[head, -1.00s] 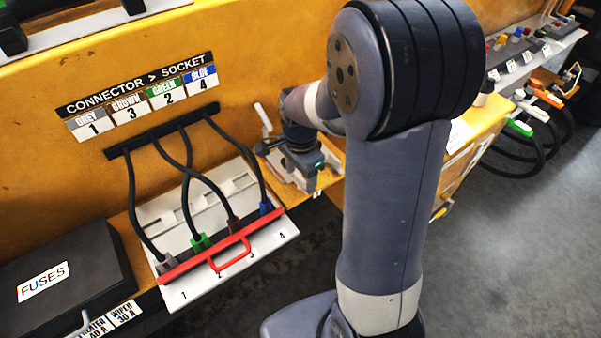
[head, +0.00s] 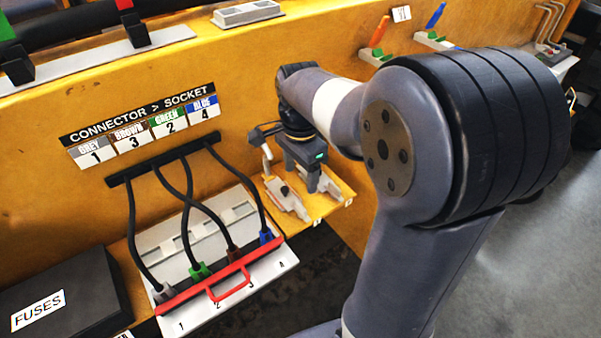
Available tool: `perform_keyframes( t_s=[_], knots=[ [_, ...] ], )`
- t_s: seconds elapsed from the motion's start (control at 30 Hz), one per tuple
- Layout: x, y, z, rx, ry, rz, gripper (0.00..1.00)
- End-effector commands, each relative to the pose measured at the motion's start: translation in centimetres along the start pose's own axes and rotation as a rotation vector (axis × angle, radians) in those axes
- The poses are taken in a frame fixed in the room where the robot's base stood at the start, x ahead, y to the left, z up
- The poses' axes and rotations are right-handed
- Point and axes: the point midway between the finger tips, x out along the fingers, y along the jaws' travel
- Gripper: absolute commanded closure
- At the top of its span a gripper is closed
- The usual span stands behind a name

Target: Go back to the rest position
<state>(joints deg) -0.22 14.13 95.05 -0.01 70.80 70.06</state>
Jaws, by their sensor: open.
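My gripper (head: 312,178) is at the end of my arm, over a small wooden shelf (head: 338,205) left of the arm's big elbow joint. It points down, with a small green light on its body. Its jaws are open and appear empty, though the fingertips are small and partly merge with the grey fixtures behind. A grey clamp-like fixture (head: 285,198) stands on the shelf just left of the gripper. A second grey fixture is close beside the fingers. I cannot tell whether the fingers touch it.
A white socket panel (head: 268,262) holds several plugged black cables behind a red bar with a handle (head: 230,282). A black fuse box (head: 75,300) is at lower left. A CONNECTOR > SOCKET sign (head: 140,118) is on the orange wall. Grey floor (head: 530,260) is clear at right.

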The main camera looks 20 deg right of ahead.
Motion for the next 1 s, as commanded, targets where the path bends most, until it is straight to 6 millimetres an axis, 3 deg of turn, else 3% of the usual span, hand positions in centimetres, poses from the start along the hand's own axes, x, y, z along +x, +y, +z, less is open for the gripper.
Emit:
perform_keyframes(
  t_s=[0.27,0.7,1.0],
  knots=[
    [1.6,0.0,0.0,0.000,-0.001,0.003,0.38],
    [9.2,0.1,0.0,0.000,-0.001,0.004,0.38],
    [10.9,0.0,0.0,-0.010,0.000,-0.001,0.38]
  ],
)
